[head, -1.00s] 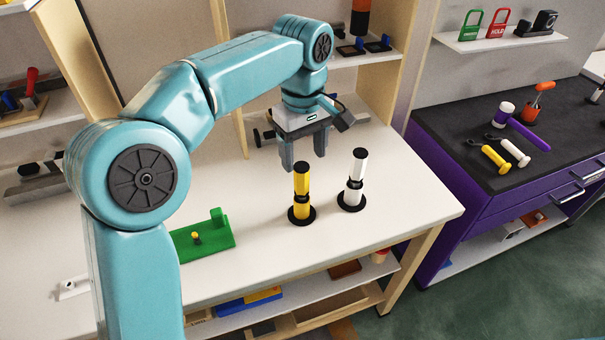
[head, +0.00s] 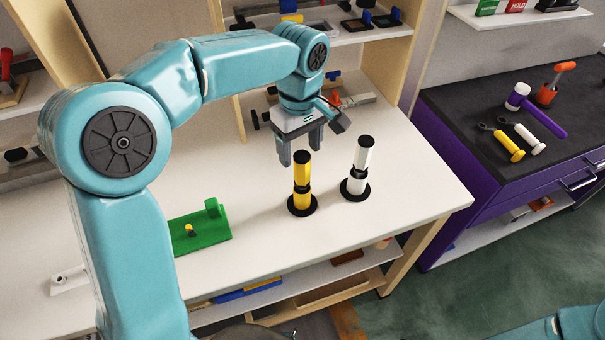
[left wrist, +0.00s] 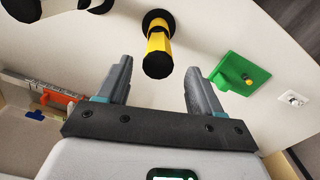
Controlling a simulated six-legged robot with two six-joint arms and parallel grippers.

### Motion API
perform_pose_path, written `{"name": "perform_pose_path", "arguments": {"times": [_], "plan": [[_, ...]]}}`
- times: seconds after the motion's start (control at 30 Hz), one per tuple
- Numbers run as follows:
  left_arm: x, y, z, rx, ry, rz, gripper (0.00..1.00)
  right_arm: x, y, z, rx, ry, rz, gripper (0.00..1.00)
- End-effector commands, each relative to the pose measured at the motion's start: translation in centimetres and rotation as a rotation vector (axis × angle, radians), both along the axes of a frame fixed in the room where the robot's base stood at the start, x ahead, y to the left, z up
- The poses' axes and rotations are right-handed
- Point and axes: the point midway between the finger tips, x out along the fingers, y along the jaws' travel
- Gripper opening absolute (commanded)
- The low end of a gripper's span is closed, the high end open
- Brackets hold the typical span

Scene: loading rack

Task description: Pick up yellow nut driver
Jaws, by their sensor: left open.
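The yellow nut driver (head: 302,182) stands upright on the white table, with black bands and a round black base. It also shows in the left wrist view (left wrist: 158,55), ahead of and between the fingertips. My left gripper (head: 300,156) is open and empty, pointing down behind the driver's top. In the left wrist view its two fingers (left wrist: 158,70) are wide apart with the driver not gripped. My right gripper is out of view.
A similar white tool (head: 357,170) stands upright close to the right. A green block (head: 205,230) with a small yellow peg lies to the left. A purple cabinet (head: 455,200) bears a mallet and several tools. The table's front is clear.

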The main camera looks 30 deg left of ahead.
Motion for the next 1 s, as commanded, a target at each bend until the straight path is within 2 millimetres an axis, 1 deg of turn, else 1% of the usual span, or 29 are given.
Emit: {"name": "perform_pose_path", "arguments": {"times": [0.03,0.1,0.27,0.43,0.53,0.63,0.83,0.87,0.9,0.97,1.0], "plan": [[0.0,0.0,-0.8,0.001,0.003,0.0,0.66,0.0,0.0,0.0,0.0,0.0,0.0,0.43],[0.0,0.1,-1.6,0.001,0.002,0.0,0.66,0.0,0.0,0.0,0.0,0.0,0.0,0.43],[0.2,0.0,-2.7,0.001,0.002,-0.001,0.66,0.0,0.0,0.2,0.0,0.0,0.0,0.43],[0.5,-0.3,-5.3,0.0,0.005,0.001,0.66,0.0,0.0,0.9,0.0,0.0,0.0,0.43],[0.6,-0.2,-6.7,0.001,0.002,0.0,0.66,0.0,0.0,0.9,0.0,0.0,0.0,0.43],[0.7,-0.2,-7.3,0.001,0.0,0.0,0.66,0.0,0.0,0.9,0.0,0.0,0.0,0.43],[0.7,-0.2,-7.3,0.0,-0.001,0.0,0.66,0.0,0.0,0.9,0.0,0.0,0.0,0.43],[0.7,-0.2,-7.3,0.0,-0.001,0.0,0.56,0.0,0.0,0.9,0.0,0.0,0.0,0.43],[0.7,-0.2,-7.3,0.0,-0.001,0.0,0.43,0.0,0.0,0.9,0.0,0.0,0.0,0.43],[0.7,-0.2,-7.3,0.0,-0.001,0.0,0.23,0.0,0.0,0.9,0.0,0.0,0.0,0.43],[0.7,-0.2,-7.3,0.0,-0.001,0.0,0.1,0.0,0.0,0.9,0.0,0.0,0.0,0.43]]}}
